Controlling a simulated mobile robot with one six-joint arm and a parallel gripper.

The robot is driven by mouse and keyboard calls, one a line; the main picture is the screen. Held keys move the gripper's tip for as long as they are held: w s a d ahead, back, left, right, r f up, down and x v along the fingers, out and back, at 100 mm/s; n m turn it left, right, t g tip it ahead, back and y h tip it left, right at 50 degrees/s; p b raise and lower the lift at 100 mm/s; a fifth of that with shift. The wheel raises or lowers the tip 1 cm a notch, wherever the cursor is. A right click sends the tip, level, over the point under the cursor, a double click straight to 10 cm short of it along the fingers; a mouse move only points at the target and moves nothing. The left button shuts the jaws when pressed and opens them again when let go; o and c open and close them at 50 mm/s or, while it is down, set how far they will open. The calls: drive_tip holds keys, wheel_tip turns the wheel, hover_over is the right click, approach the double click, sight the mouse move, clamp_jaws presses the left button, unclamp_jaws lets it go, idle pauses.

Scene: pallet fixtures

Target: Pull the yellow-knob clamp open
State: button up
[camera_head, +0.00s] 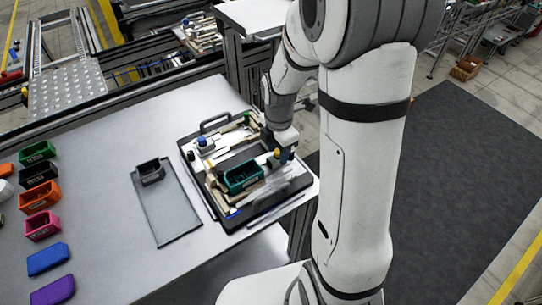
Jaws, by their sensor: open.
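The pallet fixture (222,212) is a dark frame with a carry handle, lying near the right end of the table. A small yellow knob (277,153) shows on its right side, at the end of my arm. The clamp body under it is too small and too covered to tell its position. My gripper (284,152) is at this knob, low over the fixture's right edge. Its fingers are mostly hidden, and I cannot tell whether they touch the knob. A teal bin (242,179) sits in the fixture, and a blue knob (202,142) stands at its upper left.
A grey tray (180,218) with a small dark bin (151,172) lies left of the fixture. Several coloured bins, such as an orange one (39,198), line the table's left side. The table (110,130) is clear between them. My arm covers the right.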

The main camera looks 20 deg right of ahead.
drive_tip(key=shift+r+p, duration=2.2)
drive_tip(key=shift+r, duration=1.2)
drive_tip(key=shift+s, duration=0.1)
drive_tip(key=shift+s+r, duration=0.1)
drive_tip(key=shift+r, duration=0.2)
drive_tip(key=s+a+r+m+t, duration=0.1)
drive_tip(key=s+r+m+t, duration=0.2)
drive_tip(key=s+r+m, duration=1)
drive_tip(key=shift+s+a+r+m, duration=0.3)
drive_tip(key=shift+s+m, duration=0.9)
drive_tip(key=shift+m, duration=3.1)
drive_tip(key=shift+d+r, duration=0.1)
drive_tip(key=shift+d, duration=0.05)
